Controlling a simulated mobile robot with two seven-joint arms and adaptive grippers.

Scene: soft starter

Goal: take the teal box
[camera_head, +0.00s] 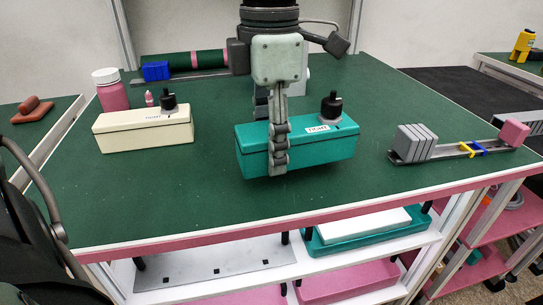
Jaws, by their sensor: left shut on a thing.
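The teal box (325,148) is a long box with a white label and a black knob on its lid, at the middle of the green tabletop. My left gripper (278,150) reaches down over its left half. One finger lies against the box's front face; the other goes down behind it and is partly hidden. The gripper is shut on the box. I cannot tell whether the box's underside touches the table. My right gripper is not in view.
A similar cream box (145,133) stands to the left, with a pink bottle (111,92) behind it. A grey rail (455,150) with grey and pink blocks lies to the right. The green tabletop (200,205) is clear in front. Shelves below hold trays.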

